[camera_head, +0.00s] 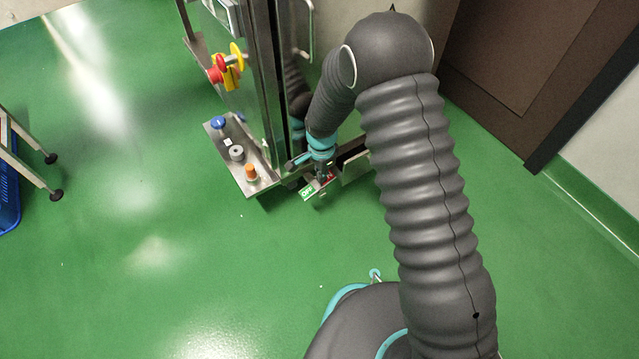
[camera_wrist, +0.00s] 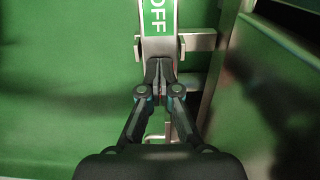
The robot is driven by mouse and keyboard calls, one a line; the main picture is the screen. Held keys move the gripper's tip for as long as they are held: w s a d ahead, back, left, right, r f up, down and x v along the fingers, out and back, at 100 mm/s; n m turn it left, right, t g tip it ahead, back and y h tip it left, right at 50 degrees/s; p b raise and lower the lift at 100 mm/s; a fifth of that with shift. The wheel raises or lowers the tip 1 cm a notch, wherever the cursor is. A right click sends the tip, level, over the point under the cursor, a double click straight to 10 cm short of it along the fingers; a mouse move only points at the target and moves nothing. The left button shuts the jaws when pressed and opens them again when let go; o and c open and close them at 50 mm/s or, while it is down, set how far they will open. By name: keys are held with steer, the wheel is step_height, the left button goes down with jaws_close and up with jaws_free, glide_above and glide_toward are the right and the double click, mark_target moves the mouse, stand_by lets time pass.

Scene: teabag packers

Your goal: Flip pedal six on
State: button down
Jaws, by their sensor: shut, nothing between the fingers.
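The pedal (camera_head: 308,192) is low at the foot of the steel machine in the head view, with a green end and some red beside it. In the wrist view the pedal (camera_wrist: 157,40) shows a green face with white letters "OFF" and a metal rim. My gripper (camera_wrist: 158,68) is shut and empty, with its fingertips at the lower end of the OFF face. I cannot tell if they touch it. In the head view my gripper (camera_head: 324,170) is just above the pedal, partly covering it. No number shows on the pedal.
The steel machine (camera_head: 268,90) stands left of my arm. Its shelf (camera_head: 258,186) carries a blue knob (camera_head: 218,123), a grey knob (camera_head: 236,153) and an orange knob (camera_head: 251,172). A red and yellow switch (camera_head: 228,67) is above. A brown door (camera_head: 540,70) is right. Green floor (camera_head: 170,270) is clear.

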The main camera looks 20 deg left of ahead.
steer(key=shift+f, duration=0.35)
stand_by(0.4)
steer(key=shift+r, duration=0.1)
steer(key=shift+r+p, duration=2.05)
steer(key=shift+r, duration=1.4)
